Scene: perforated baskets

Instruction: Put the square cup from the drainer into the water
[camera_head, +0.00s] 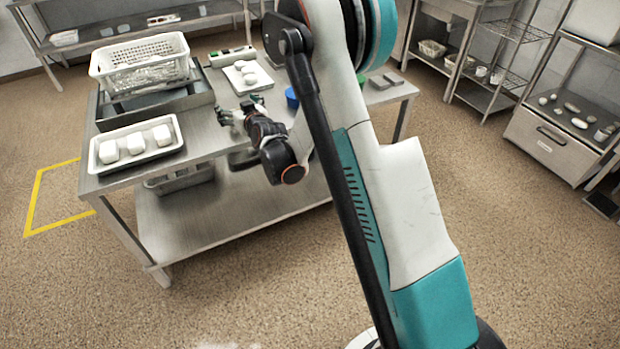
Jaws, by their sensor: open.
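A white perforated basket (127,48) stands over a metal basin (158,114) at the back left of the steel table. White or clear items in it are too small to tell apart. A white tray (97,168) at the table's front left holds three white blocky pieces (135,143). Which piece is the square cup, and which holder is the drainer, I cannot tell. No water is clearly visible. My gripper (234,115) is open, low over the middle of the table, right of the basin and apart from the baskets. Its fingers are small in view.
A pale board or tray (233,79) with white pieces lies behind my gripper. A blue round container (292,97) stands to its right, partly behind my arm. The front middle of the tabletop looks clear.

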